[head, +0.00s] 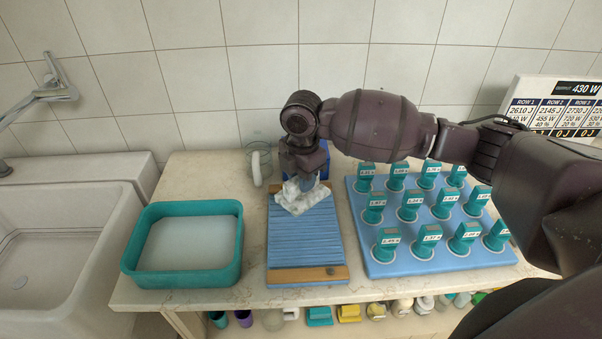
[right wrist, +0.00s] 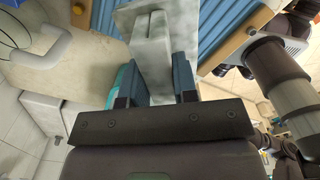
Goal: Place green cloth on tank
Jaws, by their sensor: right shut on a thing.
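My right gripper (head: 303,178) is shut on a pale grey-white, marbled thing (head: 295,197) over the far end of the blue ribbed board (head: 305,235). In the right wrist view the marbled thing (right wrist: 153,50) sits between the two fingers (right wrist: 156,88). I cannot tell whether it touches the board. I see no clearly green cloth. A teal-rimmed tub (head: 133,255) with a whitish inside stands to the left of the board; it may be the tank. My left gripper is not in view.
A clear jug with a white handle (head: 256,168) stands behind the board. A blue tray (head: 385,268) of teal-handled labelled pieces is at right. A white sink (head: 60,200) is at far left. Bare counter (head: 253,250) separates tub and board. Small items sit on a shelf below.

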